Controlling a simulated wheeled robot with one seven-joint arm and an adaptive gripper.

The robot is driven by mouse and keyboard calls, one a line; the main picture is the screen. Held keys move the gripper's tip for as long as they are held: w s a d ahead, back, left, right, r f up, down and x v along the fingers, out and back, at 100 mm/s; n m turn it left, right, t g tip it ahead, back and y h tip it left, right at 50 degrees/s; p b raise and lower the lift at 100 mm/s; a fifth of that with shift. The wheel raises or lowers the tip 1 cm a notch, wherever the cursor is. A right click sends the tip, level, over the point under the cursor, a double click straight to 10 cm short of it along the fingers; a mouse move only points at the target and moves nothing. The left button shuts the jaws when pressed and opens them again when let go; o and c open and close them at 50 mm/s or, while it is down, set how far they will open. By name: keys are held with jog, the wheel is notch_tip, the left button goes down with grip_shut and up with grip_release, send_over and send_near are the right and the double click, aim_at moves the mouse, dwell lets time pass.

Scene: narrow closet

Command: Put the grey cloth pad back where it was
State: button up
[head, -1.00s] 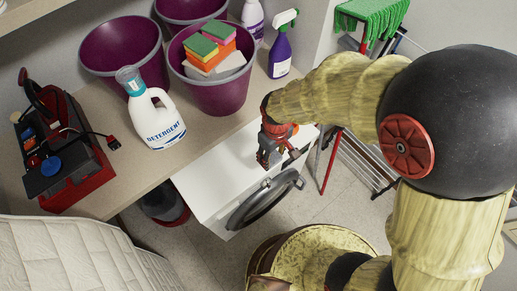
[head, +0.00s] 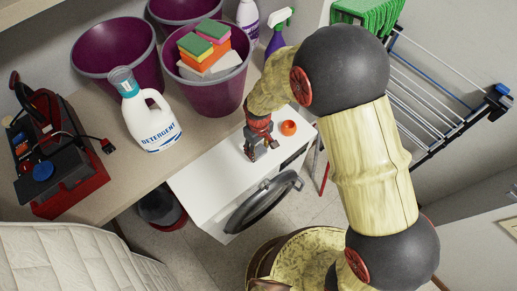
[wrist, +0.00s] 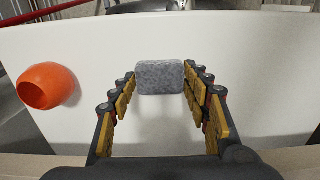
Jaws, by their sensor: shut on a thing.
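The grey cloth pad (wrist: 160,76) is a small speckled block in the wrist view, between the tips of my gripper's fingers. My gripper (wrist: 160,82) is shut on it. In the head view my gripper (head: 262,150) points down over the white top of the washing machine (head: 206,183).
An orange cup (head: 288,128) is on the white top beside my gripper. The wooden counter (head: 110,195) holds a detergent bottle (head: 152,125), purple buckets (head: 207,95) with sponges, and a toolbox (head: 62,165). A drying rack (head: 440,100) stands right. The white top's front left is clear.

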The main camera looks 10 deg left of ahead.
aim_at(259, 151)
jog(key=shift+f, duration=0.15)
jog(key=o, duration=1)
notch_tip(259, 151, up, 12)
jog(key=shift+r+p, duration=0.15)
jog(key=shift+p, duration=0.65)
jog(key=shift+r, duration=0.1)
